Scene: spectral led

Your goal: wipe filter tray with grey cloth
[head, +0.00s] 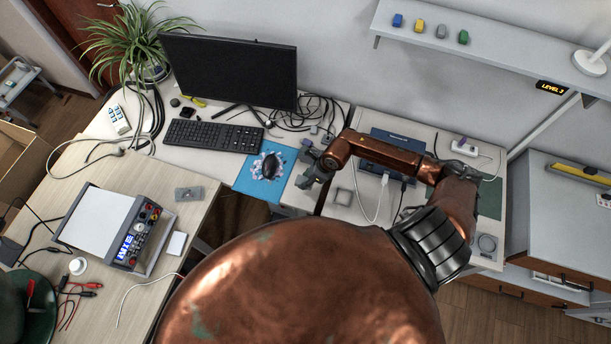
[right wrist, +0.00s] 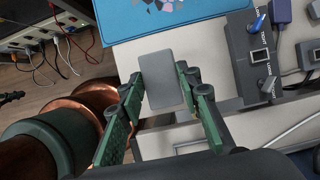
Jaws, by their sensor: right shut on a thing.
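My right gripper (head: 312,172) is above the strip between the blue mat and the right-hand worktop. In the right wrist view its green fingers (right wrist: 160,95) are on either side of a flat grey rectangle, the grey cloth (right wrist: 163,78), and are shut on it. The cloth looks smooth and hangs level. In the wrist view the cloth and fingers partly cover what lies below. My left gripper is not in view.
A keyboard (head: 214,135) and monitor (head: 230,72) stand behind. A dark blue laptop-like box (head: 395,150) and white cables lie under my forearm. A grey fixture with a blue knob (right wrist: 252,50) stands beside the gripper.

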